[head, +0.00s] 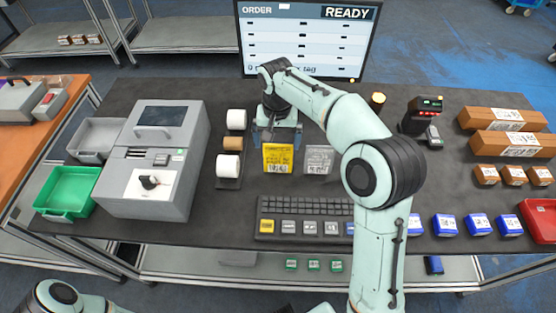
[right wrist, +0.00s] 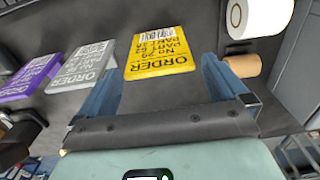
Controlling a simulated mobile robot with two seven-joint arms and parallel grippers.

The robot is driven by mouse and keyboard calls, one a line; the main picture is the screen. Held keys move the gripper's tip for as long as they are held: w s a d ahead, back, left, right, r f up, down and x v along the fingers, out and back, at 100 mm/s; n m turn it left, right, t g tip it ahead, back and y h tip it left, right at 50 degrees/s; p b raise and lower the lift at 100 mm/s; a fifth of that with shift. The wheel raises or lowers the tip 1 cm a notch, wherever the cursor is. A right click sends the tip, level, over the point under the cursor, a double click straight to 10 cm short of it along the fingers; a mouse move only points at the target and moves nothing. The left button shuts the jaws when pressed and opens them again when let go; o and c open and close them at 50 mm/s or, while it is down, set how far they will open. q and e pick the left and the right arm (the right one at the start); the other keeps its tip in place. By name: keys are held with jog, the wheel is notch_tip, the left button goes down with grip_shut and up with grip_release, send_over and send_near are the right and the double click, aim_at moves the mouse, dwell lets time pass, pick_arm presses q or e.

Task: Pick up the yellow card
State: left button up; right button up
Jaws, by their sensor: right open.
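The yellow card (head: 277,160) with black print lies on the dark table below the order screen. My right gripper (head: 278,140) is just beyond it, pointing down toward the table. In the right wrist view the yellow card (right wrist: 160,48) lies ahead of the open, empty jaws (right wrist: 163,66), roughly between the two blue fingers. I cannot tell whether a finger touches it. My left gripper is out of view; only part of my left arm shows at the lower left.
A grey card (head: 318,160) lies right of the yellow one. A purple card (right wrist: 30,80) shows in the wrist view. Paper rolls (head: 229,166) stand at the left, a keyboard (head: 305,218) in front, and the screen (head: 305,38) behind. A scanner (head: 422,115) stands at the right.

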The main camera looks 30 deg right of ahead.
aim_at(278, 145)
notch_tip(278, 145, down, 5)
jog(key=shift+d+f, duration=0.1)
jog(key=c, duration=0.7)
jog(key=shift+c, duration=0.2)
jog(key=shift+r, duration=0.2)
